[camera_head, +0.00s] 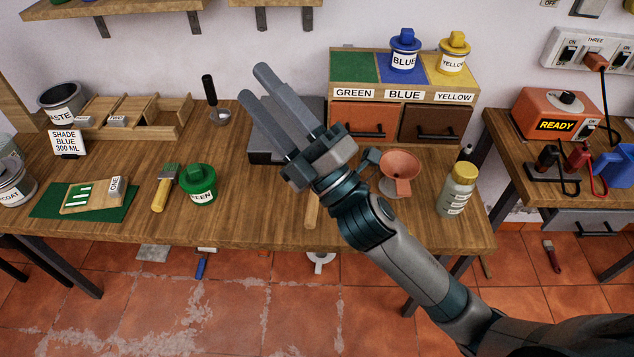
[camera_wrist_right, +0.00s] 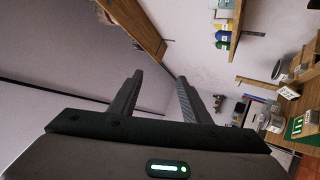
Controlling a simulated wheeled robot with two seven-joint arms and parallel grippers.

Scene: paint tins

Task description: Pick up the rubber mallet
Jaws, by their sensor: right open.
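My right gripper (camera_head: 254,86) is raised over the middle of the workbench in the head view, its two fingers apart and pointing up and left. In the right wrist view the fingers (camera_wrist_right: 159,78) stand apart with nothing between them. A light wooden handle (camera_head: 312,212) shows on the bench just below my right gripper; it may be the mallet's handle. Whatever it joins to is hidden behind the gripper and wrist, so no mallet head is visible. My left gripper is in neither view.
A green pot (camera_head: 199,184) and a brush (camera_head: 164,190) lie left of the handle. A funnel (camera_head: 399,168) and a capped jar (camera_head: 457,190) stand to the right. A colour-labelled rack (camera_head: 404,97) stands behind. Bare bench (camera_head: 245,222) lies between green pot and handle.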

